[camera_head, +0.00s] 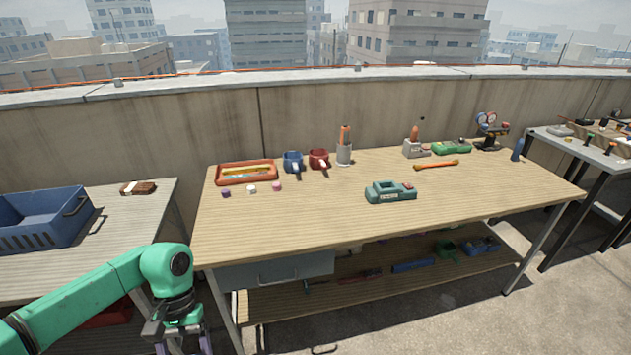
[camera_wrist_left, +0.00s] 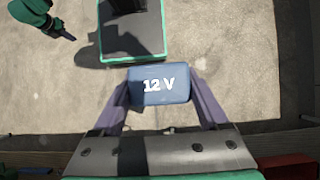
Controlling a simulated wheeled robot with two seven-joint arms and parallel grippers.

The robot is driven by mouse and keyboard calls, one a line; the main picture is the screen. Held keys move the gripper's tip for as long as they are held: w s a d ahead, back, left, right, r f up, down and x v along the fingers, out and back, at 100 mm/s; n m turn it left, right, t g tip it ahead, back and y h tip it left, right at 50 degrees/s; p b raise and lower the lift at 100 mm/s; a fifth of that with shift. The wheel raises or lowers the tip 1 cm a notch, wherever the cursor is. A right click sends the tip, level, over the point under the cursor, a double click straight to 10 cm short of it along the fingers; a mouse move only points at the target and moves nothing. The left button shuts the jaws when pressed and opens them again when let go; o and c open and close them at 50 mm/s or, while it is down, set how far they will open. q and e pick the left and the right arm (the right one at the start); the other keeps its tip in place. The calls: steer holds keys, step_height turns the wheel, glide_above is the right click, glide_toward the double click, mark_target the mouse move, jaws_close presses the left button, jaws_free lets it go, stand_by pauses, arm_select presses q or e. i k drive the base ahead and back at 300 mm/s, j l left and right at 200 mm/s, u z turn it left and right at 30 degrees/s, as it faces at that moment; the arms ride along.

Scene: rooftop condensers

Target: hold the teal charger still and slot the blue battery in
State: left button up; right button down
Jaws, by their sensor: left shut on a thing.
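The teal charger (camera_head: 390,191) sits on the wooden workbench right of its middle, with an open slot on top and a small red part at its right end. My left gripper (camera_wrist_left: 160,92) is shut on the blue battery (camera_wrist_left: 160,84), which is marked "12 V". In the head view my left gripper (camera_head: 183,345) is low at the left, in front of the bench and away from the charger, cut off by the bottom edge. The battery does not show clearly there.
The workbench (camera_head: 300,225) has free room in front of the charger. An orange tray (camera_head: 246,172), blue mug (camera_head: 293,161) and red mug (camera_head: 318,159) stand at its back left. An orange-handled tool (camera_head: 436,164) lies behind the charger. A blue crate (camera_head: 38,220) is on the left table.

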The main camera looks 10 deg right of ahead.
mark_target(386, 191)
steer(key=i+l, duration=0.2)
steer(key=l, duration=0.2)
steer(key=i+l, duration=0.15)
steer(key=l, duration=0.25)
steer(key=i+l, duration=0.2)
steer(key=l, duration=0.15)
steer(key=i+l, duration=0.15)
steer(key=l, duration=0.25)
steer(key=i+l, duration=0.2)
steer(key=l, duration=0.2)
steer(key=i+l, duration=0.2)
steer(key=l, duration=0.2)
